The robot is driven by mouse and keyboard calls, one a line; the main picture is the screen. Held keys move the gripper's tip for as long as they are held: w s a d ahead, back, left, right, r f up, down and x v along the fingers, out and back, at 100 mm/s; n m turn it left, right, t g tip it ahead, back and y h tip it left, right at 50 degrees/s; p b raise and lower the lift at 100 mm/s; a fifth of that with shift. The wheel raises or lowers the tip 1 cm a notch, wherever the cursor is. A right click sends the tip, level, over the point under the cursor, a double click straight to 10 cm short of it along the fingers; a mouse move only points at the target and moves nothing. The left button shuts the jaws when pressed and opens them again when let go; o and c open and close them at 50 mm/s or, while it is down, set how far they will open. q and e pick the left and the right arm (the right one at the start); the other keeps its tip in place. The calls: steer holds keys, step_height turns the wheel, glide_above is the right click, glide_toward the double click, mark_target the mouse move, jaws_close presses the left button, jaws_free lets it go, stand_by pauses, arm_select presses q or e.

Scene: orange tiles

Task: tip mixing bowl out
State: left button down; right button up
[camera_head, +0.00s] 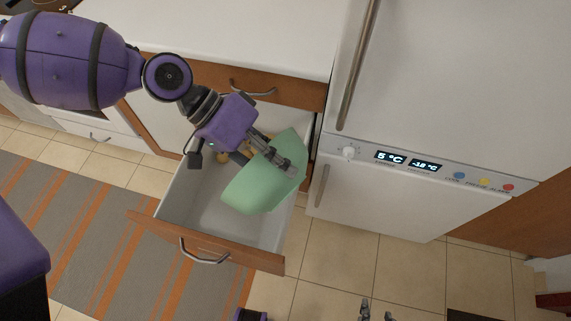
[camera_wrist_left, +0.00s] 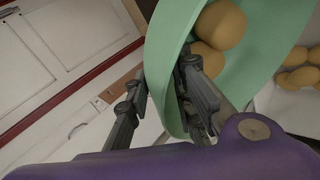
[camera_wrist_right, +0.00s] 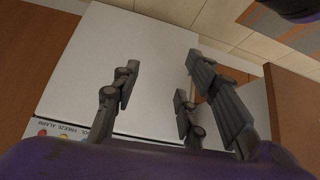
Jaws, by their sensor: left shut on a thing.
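The green mixing bowl (camera_head: 252,189) is tilted steeply over the open drawer (camera_head: 191,203). My left gripper (camera_head: 284,166) is shut on the bowl's rim; the left wrist view shows its fingers (camera_wrist_left: 163,100) on both sides of the bowl wall (camera_wrist_left: 160,62). Round tan things (camera_wrist_left: 219,27) like potatoes or eggs lie inside the bowl. More of them (camera_wrist_left: 298,72) lie outside it on the white drawer floor, and a few show behind the bowl in the head view (camera_head: 223,157). My right gripper (camera_wrist_right: 158,95) is open and empty in front of the fridge.
A white fridge-freezer (camera_head: 425,165) with a control panel stands right of the drawer. A white counter (camera_head: 215,38) is behind it. The open drawer front with its handle (camera_head: 205,257) juts out over the tiled floor. A striped rug (camera_head: 85,220) lies at left.

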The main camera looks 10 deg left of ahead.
arm_select(q)
steer(key=shift+w+a+h+b, duration=0.3)
steer(key=shift+a+h+b, duration=0.1)
steer(key=shift+a+b, duration=0.35)
steer(key=w+a+n+g+h+b, duration=0.1)
steer(key=w+a+g+h, duration=0.1)
steer(key=w+a+h, duration=0.2)
steer(key=a, duration=0.3)
steer(key=shift+r+h+b, duration=0.3)
steer(key=shift+r+b, duration=0.05)
steer(key=shift+r, duration=0.05)
stand_by(1.0)
